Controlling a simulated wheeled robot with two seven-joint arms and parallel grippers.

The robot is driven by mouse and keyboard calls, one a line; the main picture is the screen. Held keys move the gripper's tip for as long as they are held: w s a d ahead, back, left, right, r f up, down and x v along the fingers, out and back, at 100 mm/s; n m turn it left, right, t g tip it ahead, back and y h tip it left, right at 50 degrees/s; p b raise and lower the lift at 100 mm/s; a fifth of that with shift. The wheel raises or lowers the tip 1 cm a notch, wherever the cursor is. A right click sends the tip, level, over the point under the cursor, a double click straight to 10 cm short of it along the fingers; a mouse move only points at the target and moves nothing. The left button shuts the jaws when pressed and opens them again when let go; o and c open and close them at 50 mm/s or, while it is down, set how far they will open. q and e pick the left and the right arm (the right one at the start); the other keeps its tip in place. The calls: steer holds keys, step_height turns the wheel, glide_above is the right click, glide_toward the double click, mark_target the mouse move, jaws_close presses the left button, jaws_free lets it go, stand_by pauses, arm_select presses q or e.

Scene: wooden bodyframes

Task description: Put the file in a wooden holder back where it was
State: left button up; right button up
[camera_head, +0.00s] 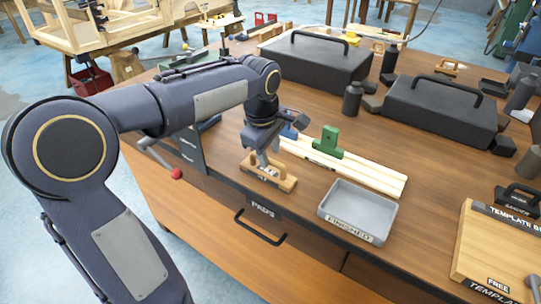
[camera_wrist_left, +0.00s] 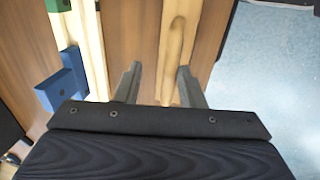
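In the left wrist view, the wooden holder (camera_wrist_left: 178,45) shows between and beyond the fingers of the left gripper (camera_wrist_left: 160,84). The fingers are apart, with a gap on the left side of the wood; I cannot tell whether the right finger touches it. My right gripper is not in view.
Pale wooden strips (camera_head: 370,173) with a green block (camera_head: 328,142) and a blue block (camera_wrist_left: 62,82) lie behind the file. A grey tray labelled FINISHED (camera_head: 358,211) stands to its right. Black cases (camera_head: 440,108) stand farther back. A template board (camera_head: 495,245) is at right.

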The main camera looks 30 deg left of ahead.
mark_target(265, 174)
arm_select(q)
step_height(265, 174, up, 9)
steer(key=s+p, duration=0.1)
steer(key=s, duration=0.1)
steer(key=s+d+f+m+t+h, duration=0.1)
steer(key=s+d+f+m, duration=0.2)
steer(key=s+f+m, duration=0.3)
steer(key=s+d+f+m+t+h, duration=0.2)
steer(key=s+d+f+m, duration=0.2)
steer(key=s, duration=0.9)
step_height(265, 174, down, 3)
steer(key=m, duration=0.5)
steer(key=shift+s+d+m+h, duration=0.15)
steer(key=shift+s+m+h, duration=0.15)
